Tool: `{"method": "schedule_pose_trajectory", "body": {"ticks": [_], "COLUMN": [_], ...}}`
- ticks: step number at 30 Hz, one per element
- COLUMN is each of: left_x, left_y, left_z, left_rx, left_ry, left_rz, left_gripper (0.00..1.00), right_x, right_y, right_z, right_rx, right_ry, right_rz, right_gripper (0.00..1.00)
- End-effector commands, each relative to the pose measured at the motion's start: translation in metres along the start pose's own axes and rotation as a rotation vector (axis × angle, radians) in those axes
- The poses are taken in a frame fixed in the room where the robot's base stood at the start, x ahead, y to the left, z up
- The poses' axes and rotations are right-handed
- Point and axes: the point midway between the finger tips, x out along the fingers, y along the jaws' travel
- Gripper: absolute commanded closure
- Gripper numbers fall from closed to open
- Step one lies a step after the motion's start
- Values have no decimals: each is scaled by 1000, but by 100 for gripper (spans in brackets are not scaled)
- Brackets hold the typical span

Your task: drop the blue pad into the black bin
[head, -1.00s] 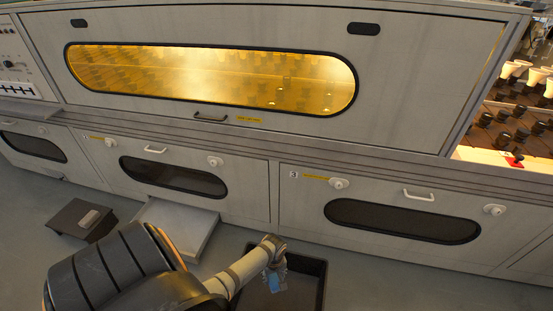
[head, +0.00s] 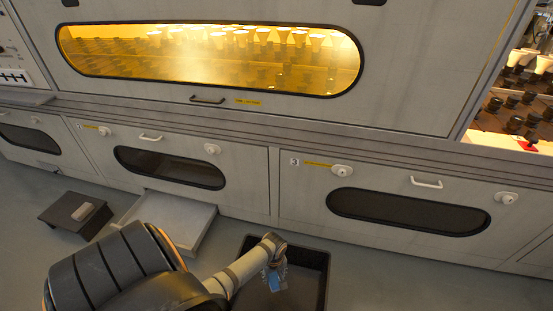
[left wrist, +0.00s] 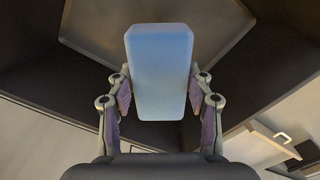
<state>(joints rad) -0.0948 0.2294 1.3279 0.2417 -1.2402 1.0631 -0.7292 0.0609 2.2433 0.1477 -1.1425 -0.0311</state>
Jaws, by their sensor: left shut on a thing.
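The blue pad (left wrist: 161,75) is a rounded block between the two fingers of my left gripper (left wrist: 160,92) in the left wrist view. The gripper is shut on it. In the head view the left gripper (head: 274,272) is over the black bin (head: 315,262), and a small part of the blue pad (head: 275,281) shows below the wrist. In the left wrist view the dark walls and floor of the bin (left wrist: 160,25) lie behind the pad. I cannot tell how far the pad is above the bin floor. My right gripper is not in view.
A grey cabinet with a glowing amber window (head: 210,60) stands behind. An open pale drawer or tray (head: 185,218) juts out left of the bin. A dark low box (head: 72,215) with a light block (head: 83,211) on it is farther left. Floor right of the bin is clear.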

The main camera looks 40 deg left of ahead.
Motion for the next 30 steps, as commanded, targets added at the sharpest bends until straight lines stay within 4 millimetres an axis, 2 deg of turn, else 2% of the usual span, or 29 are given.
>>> {"method": "schedule_pose_trajectory", "body": {"ticks": [5,6,11,20,23,26,30], "left_x": [-1,-1,-1,-1,-7,-24,-59], "left_y": [0,0,0,0,0,0,0], "left_z": [0,0,0,0,-1,-1,-1], "left_rx": [0,0,0,0,0,1,3], "left_ry": [0,0,0,0,1,4,5], "left_rz": [0,0,0,0,1,2,3], "left_gripper": [94,44,23,22,22,22,22], "right_x": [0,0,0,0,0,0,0], "right_y": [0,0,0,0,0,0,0], "right_z": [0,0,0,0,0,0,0], "right_rx": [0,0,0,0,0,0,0], "right_ry": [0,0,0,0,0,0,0], "right_rz": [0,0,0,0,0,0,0], "right_gripper": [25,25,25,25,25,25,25]}}
